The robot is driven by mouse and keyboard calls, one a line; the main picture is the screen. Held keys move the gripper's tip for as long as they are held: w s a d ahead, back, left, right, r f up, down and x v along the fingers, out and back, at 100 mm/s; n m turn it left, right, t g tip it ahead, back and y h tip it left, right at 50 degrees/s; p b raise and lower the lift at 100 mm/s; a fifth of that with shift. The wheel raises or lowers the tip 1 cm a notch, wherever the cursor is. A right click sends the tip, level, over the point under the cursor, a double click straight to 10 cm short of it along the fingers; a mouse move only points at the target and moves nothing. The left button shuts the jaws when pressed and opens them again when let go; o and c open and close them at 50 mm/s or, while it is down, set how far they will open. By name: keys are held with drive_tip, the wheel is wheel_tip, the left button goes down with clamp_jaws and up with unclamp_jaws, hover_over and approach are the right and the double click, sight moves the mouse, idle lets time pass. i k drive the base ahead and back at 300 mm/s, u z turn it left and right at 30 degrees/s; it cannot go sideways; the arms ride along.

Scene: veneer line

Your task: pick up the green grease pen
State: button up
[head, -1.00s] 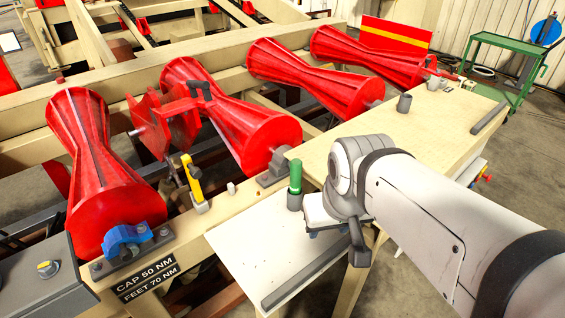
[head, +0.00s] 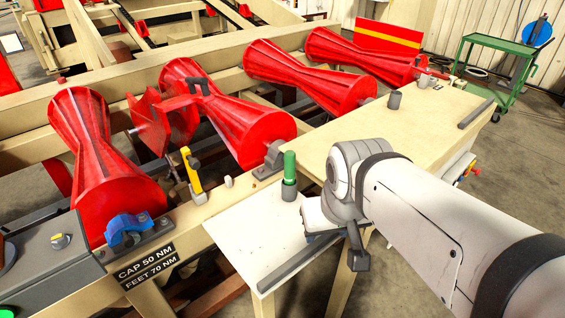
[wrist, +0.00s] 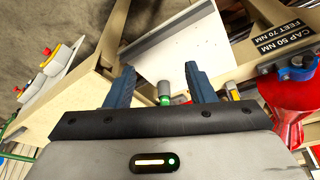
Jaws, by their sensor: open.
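The green grease pen (head: 289,164) stands upright in a small grey cup (head: 289,191) at the back edge of a white sloping shelf (head: 245,240). In the wrist view the pen (wrist: 163,88) shows between the two blue fingers of my gripper (wrist: 162,78), beyond them and nearer the right finger. My gripper is open and nothing is held. In the head view my wrist is just right of the pen, and the fingers are mostly hidden beneath it. I cannot tell the exact gap between fingers and pen.
A yellow-handled tool (head: 191,171) stands on the beige frame left of the pen. Red ribbed rollers (head: 236,125) lie behind it. A pale bench top (head: 400,125) with an empty-looking grey cup (head: 395,100) extends right. A dark rail (head: 300,264) edges the shelf's front.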

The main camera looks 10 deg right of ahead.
sight(290, 157)
drive_tip(key=k, duration=0.35)
drive_tip(key=z, duration=2.7)
drive_tip(key=k, duration=1.5)
drive_tip(key=u, duration=1.75)
drive_tip(key=i, duration=1)
drive_tip(key=u, duration=0.05)
